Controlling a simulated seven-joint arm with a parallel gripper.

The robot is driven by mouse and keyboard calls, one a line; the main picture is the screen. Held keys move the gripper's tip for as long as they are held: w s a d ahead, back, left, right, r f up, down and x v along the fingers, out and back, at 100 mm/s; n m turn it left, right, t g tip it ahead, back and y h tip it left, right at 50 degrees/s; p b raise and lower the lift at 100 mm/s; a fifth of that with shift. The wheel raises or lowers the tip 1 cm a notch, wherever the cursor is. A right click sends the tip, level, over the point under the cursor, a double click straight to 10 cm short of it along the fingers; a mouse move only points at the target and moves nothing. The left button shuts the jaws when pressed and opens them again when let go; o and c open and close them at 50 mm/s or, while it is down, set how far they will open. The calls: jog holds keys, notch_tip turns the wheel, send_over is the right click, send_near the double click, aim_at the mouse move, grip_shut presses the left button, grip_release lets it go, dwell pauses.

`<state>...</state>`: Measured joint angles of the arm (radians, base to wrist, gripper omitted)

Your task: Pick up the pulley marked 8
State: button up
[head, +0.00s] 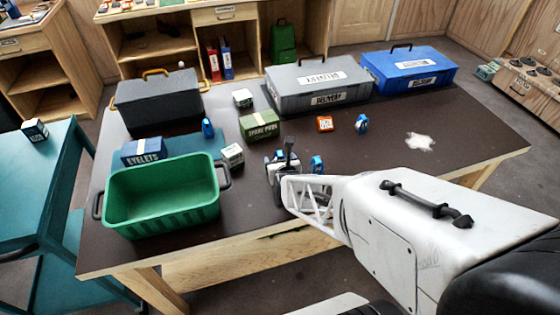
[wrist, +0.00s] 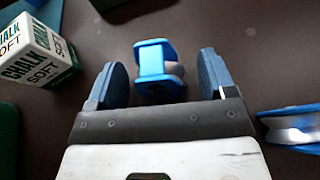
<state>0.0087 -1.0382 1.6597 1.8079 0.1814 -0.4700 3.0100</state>
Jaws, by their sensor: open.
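Several small blue pulleys lie on the dark table. In the wrist view one blue pulley (wrist: 150,62) with a grey wheel sits between and slightly beyond the two fingertips of my gripper (wrist: 162,75), which is open and not visibly touching it. A second blue pulley (wrist: 292,128) lies to the right of the right finger; it shows in the head view (head: 317,164) just right of my gripper (head: 283,165). Other blue pulleys stand farther back, at left (head: 207,128) and at right (head: 361,123). I cannot read a number 8 on any of them.
A chalk box (wrist: 35,52) stands left of my gripper. The green bin (head: 160,222), eyelets box (head: 143,151) and green spare pods box (head: 260,126) are nearby. Grey (head: 290,95) and blue (head: 410,75) cases stand behind. The table (head: 470,125) is mostly clear at right, around a white patch.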

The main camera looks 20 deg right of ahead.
aim_at(280, 154)
jog(key=shift+w, duration=0.1)
dwell(0.6)
jog(key=c, duration=1)
jog(key=shift+r, duration=0.15)
jog(key=shift+r, duration=1.7)
jog(key=s, duration=1)
jog(key=s+r, duration=0.1)
jog(key=s, duration=0.5)
jog(key=shift+a+r, duration=0.1)
jog(key=shift+a, duration=0.15)
